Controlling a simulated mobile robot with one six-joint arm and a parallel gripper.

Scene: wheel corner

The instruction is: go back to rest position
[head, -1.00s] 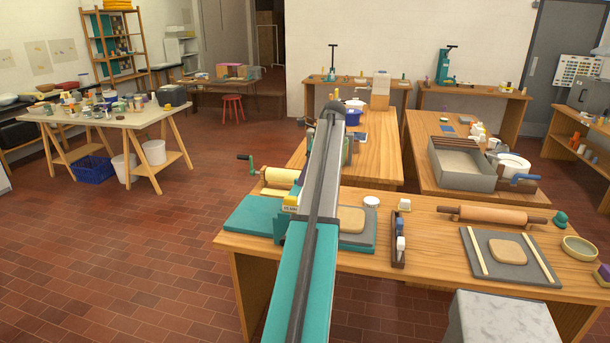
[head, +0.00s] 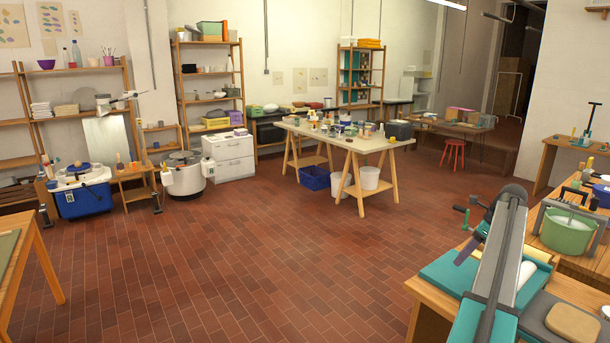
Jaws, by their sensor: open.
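My arm (head: 503,245), teal and grey, rises from the lower right of the head view to a dark joint. What looks like my gripper (head: 464,255) shows partly to the left of that joint, as a dark purple part pointing down and left. It is open, with nothing seen in it. It appears over the teal board (head: 440,274) of the slab roller. The arm covers part of it, and I cannot tell its height above the board.
A wooden workbench (head: 425,297) is at the lower right. A green tub (head: 566,232) and a tan slab (head: 573,322) are right of my arm. A trestle table (head: 375,146) stands at the back. The tiled floor (head: 250,265) in the middle is clear.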

